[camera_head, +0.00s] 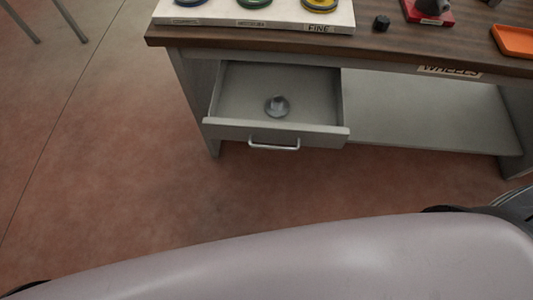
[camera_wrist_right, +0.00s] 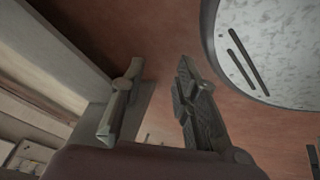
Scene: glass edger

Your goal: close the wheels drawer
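The drawer (camera_head: 276,130) is pulled out from under the left part of the wooden bench top in the head view. Its front carries a light bar handle (camera_head: 274,146). A small round grey metal piece (camera_head: 277,106) lies in the drawer. A "WHEELS" label (camera_head: 449,71) is on the bench edge to the right of the drawer. My right gripper (camera_wrist_right: 147,104) shows in the right wrist view with its two fingers apart and nothing between them. It is not seen touching the drawer. My left gripper is in neither view.
The bench top (camera_head: 370,52) bears a white board with coloured discs (camera_head: 254,20), a small black piece (camera_head: 381,23), a red-based object (camera_head: 428,14) and an orange tray (camera_head: 513,41). An open shelf (camera_head: 430,115) is right of the drawer. The reddish floor (camera_head: 110,150) in front is clear.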

